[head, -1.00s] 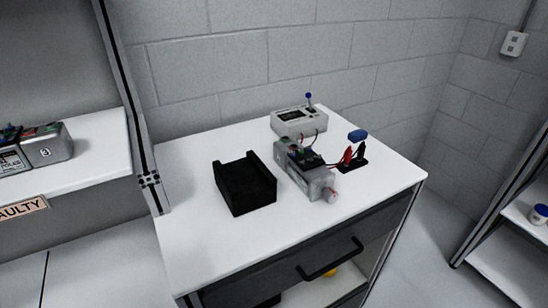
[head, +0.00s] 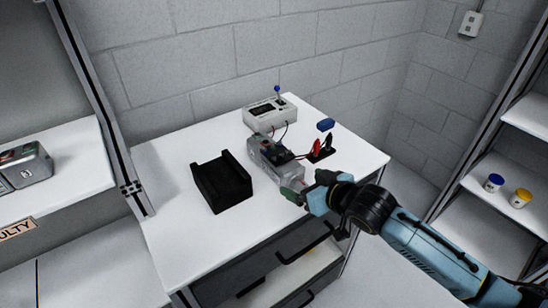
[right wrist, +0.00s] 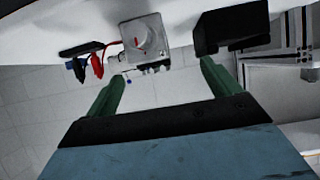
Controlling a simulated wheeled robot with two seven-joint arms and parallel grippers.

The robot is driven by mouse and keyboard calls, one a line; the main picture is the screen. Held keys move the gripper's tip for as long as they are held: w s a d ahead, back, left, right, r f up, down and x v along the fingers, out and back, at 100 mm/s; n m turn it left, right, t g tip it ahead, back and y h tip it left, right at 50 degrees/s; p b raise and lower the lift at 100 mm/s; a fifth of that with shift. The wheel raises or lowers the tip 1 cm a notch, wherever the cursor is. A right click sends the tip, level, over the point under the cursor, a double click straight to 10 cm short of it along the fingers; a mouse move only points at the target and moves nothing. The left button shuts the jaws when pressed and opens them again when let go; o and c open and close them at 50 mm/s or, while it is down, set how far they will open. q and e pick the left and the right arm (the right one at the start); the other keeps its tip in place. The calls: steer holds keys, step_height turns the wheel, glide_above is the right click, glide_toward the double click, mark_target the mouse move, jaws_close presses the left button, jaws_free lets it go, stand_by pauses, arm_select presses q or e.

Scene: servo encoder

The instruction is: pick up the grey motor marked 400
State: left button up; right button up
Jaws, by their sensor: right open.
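The grey motor (head: 268,153) lies on the white table top, with dark parts and wires on it. No 400 marking is legible. My right gripper (head: 303,192) is open and empty at the motor's near, shaft end. In the right wrist view the motor (right wrist: 147,38) shows end-on, ahead of and between the two green fingers of the gripper (right wrist: 161,72). I see no contact in that view; the near end is partly hidden by the gripper in the head view. My left gripper is not in view.
A black cradle (head: 221,184) stands just left of the motor. A grey meter box (head: 266,114) stands behind it, and red and black clips (head: 319,149) lie to its right. Another motor (head: 27,163) lies on the left shelf. The table's front left is clear.

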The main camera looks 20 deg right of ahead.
mark_target(282, 153)
steer(key=shift+t, duration=0.4)
steer(key=w, duration=0.2)
steer(key=w+a, duration=0.1)
steer(key=w, duration=0.5)
steer(key=shift+w+a+f+b, duration=0.15)
steer(key=shift+w+f+b, duration=0.05)
steer(key=shift+b, duration=0.15)
steer(key=shift+w+r+b+x, duration=0.1)
steer(key=shift+r+x, duration=0.05)
steer(key=shift+x, duration=0.95)
steer(key=shift+w+r+b+x, duration=0.1)
steer(key=shift+x, duration=1)
steer(key=shift+w+r+b+x, duration=0.1)
steer(key=shift+r+x, duration=0.05)
steer(key=shift+x, duration=0.95)
steer(key=shift+s, duration=0.15)
steer(key=c, duration=1.9)
steer(key=shift+r, duration=0.3)
jaws_close()
